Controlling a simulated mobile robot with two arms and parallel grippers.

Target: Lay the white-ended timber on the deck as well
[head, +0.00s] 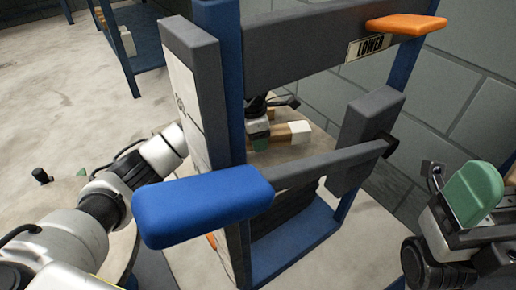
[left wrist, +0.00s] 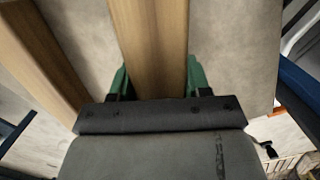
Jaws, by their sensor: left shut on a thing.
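My left arm passes behind a grey upright panel, and the left gripper (head: 258,138) is at the deck (head: 320,148), partly hidden. In the left wrist view its green fingers (left wrist: 155,82) are shut on the sides of a wooden timber (left wrist: 150,40). In the head view the white-ended timber (head: 300,132) points right from that gripper. A second timber (left wrist: 40,60) lies roughly alongside on the left in the wrist view. Whether the held timber touches the deck cannot be told. My right gripper (head: 475,195), with a green finger, is at the right edge, away from the timbers.
A blue frame (head: 228,60) with grey panels surrounds the deck. A blue padded handle (head: 203,207) and a grey bar (head: 335,163) cross in front. An orange handle (head: 407,24) is above the LOWER label (head: 370,46). A block wall (head: 470,100) stands behind on the right.

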